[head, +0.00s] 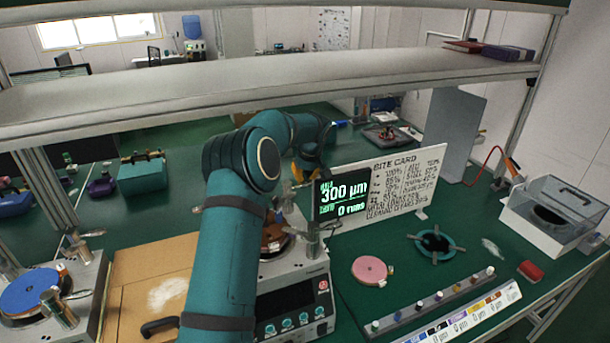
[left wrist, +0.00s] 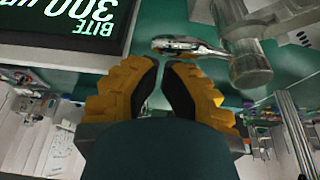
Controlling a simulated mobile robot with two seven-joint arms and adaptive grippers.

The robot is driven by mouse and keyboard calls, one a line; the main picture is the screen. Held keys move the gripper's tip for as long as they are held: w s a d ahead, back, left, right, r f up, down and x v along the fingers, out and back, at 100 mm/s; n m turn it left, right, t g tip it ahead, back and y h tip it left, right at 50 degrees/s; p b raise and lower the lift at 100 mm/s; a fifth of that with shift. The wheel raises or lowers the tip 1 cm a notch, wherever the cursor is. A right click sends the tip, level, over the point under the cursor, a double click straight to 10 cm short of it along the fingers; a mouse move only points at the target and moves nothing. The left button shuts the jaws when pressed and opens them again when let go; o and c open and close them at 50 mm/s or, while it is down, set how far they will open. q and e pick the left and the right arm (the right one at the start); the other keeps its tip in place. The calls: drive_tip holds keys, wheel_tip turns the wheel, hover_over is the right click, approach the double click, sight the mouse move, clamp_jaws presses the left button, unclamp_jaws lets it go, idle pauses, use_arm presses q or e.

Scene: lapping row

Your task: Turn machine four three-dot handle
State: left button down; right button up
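A lapping machine (head: 297,299) stands low in the middle of the head view, partly hidden behind my left arm. Metal posts and handles (head: 312,240) stand on its top; I cannot make out dot marks or a machine number. My left gripper (head: 308,169) is beyond the machine's top, near a metal handle. In the left wrist view its yellow fingers (left wrist: 161,66) are a narrow gap apart with nothing between them. A silver lever handle (left wrist: 188,46) lies just past the fingertips, apart from them, joined to a metal post (left wrist: 250,65). My right gripper is not in view.
A shelf (head: 270,75) crosses above. Another machine with a blue disc (head: 30,290) is at left. A pink disc (head: 370,270) lies at right.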

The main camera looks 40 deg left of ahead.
use_arm(q)
drive_tip(key=shift+s+d+m+t+b, duration=0.1)
drive_tip(key=shift+d+m+t+b, duration=0.25)
drive_tip(key=shift+d+m, duration=0.45)
drive_tip(key=m, duration=0.1)
drive_tip(key=d+m+h, duration=0.1)
drive_tip(key=m, duration=0.1)
drive_tip(key=shift+s+d+t+b, duration=0.2)
drive_tip(key=shift+s+t+b, duration=0.15)
drive_tip(key=shift+s, duration=0.05)
drive_tip(key=s+d+m, duration=0.1)
drive_tip(key=m, duration=0.1)
drive_tip(key=s+d+m+h, duration=0.1)
drive_tip(key=m, duration=0.1)
drive_tip(key=s+m+h, duration=0.1)
drive_tip(key=shift+d+m+t, duration=0.4)
drive_tip(key=shift+s, duration=0.1)
idle(0.4)
